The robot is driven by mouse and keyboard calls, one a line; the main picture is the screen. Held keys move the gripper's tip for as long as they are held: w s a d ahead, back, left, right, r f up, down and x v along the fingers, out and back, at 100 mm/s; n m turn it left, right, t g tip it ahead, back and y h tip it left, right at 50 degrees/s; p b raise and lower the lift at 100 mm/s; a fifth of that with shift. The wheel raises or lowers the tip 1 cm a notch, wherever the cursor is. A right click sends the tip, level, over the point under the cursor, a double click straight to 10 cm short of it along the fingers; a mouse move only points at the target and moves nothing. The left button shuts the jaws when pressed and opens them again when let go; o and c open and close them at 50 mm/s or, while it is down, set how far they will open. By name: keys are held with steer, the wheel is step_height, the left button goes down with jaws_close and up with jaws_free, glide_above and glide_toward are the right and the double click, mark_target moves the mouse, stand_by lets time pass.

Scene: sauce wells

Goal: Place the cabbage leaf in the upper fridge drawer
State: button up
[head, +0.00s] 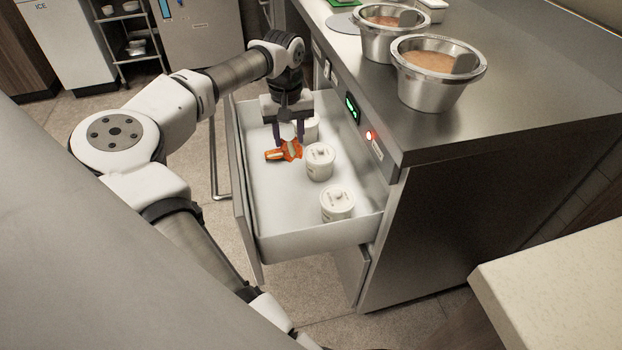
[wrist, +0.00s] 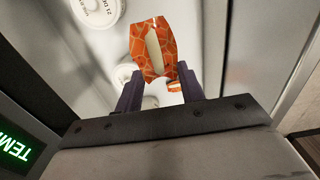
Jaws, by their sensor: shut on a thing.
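The upper fridge drawer (head: 275,215) is pulled open from the steel counter, with a pale interior. My gripper (head: 289,140) points down inside the drawer area. It is shut on an orange, leaf-shaped piece with a net-like pattern and a pale middle stripe (head: 283,151). No green leaf shows, so I take this orange piece as the cabbage leaf. In the wrist view the piece (wrist: 149,48) extends out past my two dark fingers (wrist: 160,88). Whether it touches the drawer floor I cannot tell.
White lidded tubs (head: 320,161) stand along the counter side of the drawer, one (head: 337,203) near the front and one partly hidden behind my gripper. The drawer's outer side is clear. Steel sauce wells (head: 433,90) stand on the counter (head: 520,90) above.

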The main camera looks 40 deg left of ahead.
mark_target(293, 197)
step_height(293, 197, down, 20)
steer(key=shift+r, duration=0.1)
stand_by(0.4)
steer(key=shift+f, duration=0.3)
steer(key=o, duration=0.9)
steer(key=shift+r, duration=0.1)
step_height(293, 197, up, 12)
steer(key=shift+r, duration=0.15)
